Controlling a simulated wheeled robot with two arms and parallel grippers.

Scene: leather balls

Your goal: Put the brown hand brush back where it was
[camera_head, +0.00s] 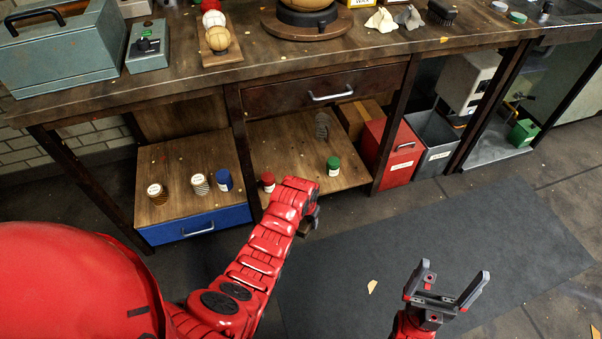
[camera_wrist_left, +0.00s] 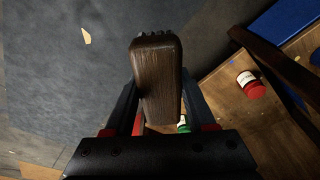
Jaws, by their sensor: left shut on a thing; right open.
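The brown hand brush (camera_wrist_left: 157,75) fills the middle of the left wrist view, a dark wooden block with dark bristles showing along its far end. My left gripper (camera_wrist_left: 158,112) is shut on it, with a finger on each side. In the head view my left gripper (camera_head: 306,222) hangs in front of the lower shelf, above the floor, and mostly hides the brush. My right gripper (camera_head: 447,289) is open and empty above the dark mat. A dark bristled brush (camera_head: 443,11) lies on the bench top at the back right.
The lower shelf (camera_head: 290,150) holds a red-capped jar (camera_head: 268,181), a green jar (camera_head: 333,166) and a coiled item (camera_head: 322,125). A blue drawer unit (camera_head: 195,226) stands left. A red bin (camera_head: 392,150) and grey bin (camera_head: 435,140) stand right. The mat (camera_head: 480,240) is mostly clear.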

